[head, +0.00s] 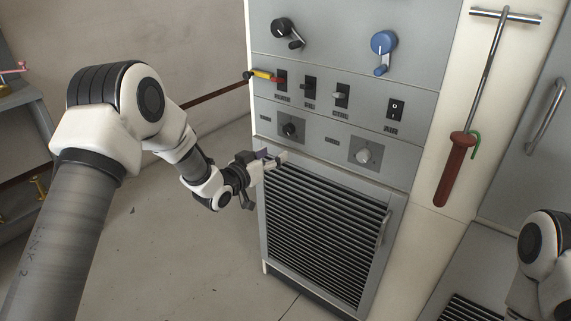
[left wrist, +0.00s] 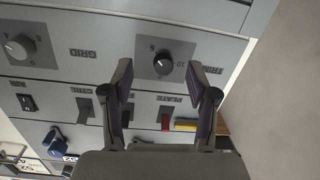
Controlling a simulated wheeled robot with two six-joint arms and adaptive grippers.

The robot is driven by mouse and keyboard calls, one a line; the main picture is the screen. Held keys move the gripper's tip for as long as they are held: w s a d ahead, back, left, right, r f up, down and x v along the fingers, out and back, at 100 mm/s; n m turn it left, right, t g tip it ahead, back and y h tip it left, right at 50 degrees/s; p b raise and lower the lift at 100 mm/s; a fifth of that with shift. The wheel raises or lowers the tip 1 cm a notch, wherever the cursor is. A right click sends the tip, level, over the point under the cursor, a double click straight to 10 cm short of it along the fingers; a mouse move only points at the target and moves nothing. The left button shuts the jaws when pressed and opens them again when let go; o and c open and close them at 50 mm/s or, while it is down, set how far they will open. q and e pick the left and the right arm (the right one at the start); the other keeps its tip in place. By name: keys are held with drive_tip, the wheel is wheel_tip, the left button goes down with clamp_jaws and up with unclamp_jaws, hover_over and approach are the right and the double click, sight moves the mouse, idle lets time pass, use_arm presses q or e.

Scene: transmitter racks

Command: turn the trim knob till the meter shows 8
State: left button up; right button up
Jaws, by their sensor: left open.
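The trim knob is a small black knob (head: 290,130) on a darker square plate, left of the rack's lower knob panel. In the left wrist view, which is upside down, the black knob (left wrist: 163,64) sits near the TRIM label, with scale marks around it. My left gripper (head: 281,160) is just below and in front of the panel in the head view. In the left wrist view the left gripper's fingers (left wrist: 163,75) are spread apart, one on each side of the knob in the picture; contact cannot be told. No meter shows. My right gripper is out of view.
A pale grid knob (head: 363,156) is right of the trim knob. A row of switches (head: 341,95), a yellow-and-red lever (head: 263,75) and two cranks, black (head: 284,30) and blue (head: 383,45), are above. A louvred grille (head: 325,235) is below. A red-handled rod (head: 455,168) hangs right.

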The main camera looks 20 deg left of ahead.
sight(286, 130)
use_arm(q)
drive_tip(key=shift+t, duration=0.5)
drive_tip(key=w+r, duration=0.1)
drive_tip(key=w, duration=0.1)
drive_tip(key=w+d+r+b, duration=0.1)
drive_tip(key=w, duration=0.2)
drive_tip(key=w+r, duration=0.1)
drive_tip(key=w, duration=0.2)
drive_tip(key=shift+d+r, duration=0.15)
drive_tip(key=shift+r, duration=0.05)
clamp_jaws()
